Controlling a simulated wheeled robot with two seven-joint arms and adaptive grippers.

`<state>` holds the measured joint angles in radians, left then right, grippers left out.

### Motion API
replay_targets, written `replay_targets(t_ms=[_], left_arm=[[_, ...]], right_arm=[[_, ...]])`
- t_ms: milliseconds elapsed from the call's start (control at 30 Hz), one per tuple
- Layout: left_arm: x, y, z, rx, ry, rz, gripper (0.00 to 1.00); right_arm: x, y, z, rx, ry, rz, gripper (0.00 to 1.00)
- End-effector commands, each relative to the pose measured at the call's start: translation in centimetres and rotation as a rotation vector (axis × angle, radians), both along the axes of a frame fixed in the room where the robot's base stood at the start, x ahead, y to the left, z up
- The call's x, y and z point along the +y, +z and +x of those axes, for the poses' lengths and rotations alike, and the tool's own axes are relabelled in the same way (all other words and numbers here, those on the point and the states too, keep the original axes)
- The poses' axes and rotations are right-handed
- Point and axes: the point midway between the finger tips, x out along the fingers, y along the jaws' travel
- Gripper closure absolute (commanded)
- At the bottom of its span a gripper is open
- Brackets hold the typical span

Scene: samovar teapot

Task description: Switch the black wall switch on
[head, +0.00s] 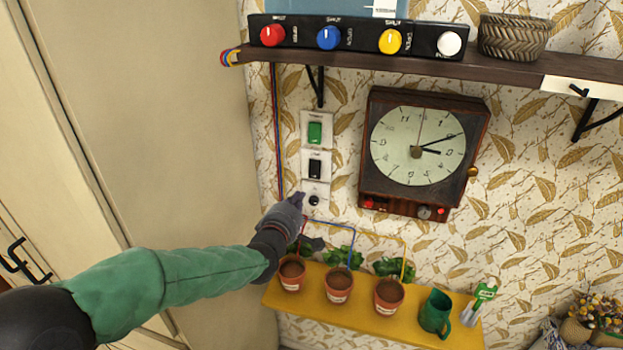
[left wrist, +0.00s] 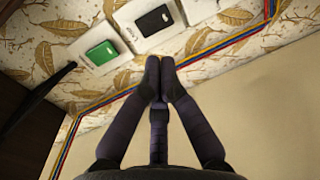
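The black wall switch (head: 315,167) is the middle one of a vertical row of three white plates on the papered wall. It also shows at the top of the left wrist view (left wrist: 154,20). My left gripper (head: 297,202) is just below and left of it, near the lowest plate, apart from the black switch. In the left wrist view its fingertips (left wrist: 160,62) are together with nothing between them. Whether the black switch is on or off I cannot tell. My right gripper is in neither view.
A green switch (head: 315,133) sits above the black one, and a round black knob (head: 314,200) below. Coloured wires run down left of the plates. A wooden clock (head: 419,149) hangs to the right. A dark shelf (head: 400,66) is above, a yellow shelf with pots (head: 360,318) below.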

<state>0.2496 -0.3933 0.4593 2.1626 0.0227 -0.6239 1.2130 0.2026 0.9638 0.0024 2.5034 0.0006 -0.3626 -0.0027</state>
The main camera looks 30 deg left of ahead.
Motion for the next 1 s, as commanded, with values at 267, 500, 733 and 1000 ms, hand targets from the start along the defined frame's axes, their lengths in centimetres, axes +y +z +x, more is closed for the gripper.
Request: replay_targets(t_ms=[267,500,733,1000], left_arm=[[1.0,-0.7,4.1,0.002,-0.001,-0.001,1.00],[1.8,-1.1,7.6,0.002,0.000,0.000,1.00],[2.4,-1.4,10.3,0.002,-0.001,-0.001,1.00],[2.8,-1.5,11.5,0.001,0.000,0.000,1.00]], right_arm=[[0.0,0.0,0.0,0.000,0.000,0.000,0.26],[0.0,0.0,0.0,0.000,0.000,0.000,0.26],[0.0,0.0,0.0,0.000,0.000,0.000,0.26],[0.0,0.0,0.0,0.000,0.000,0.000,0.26]])
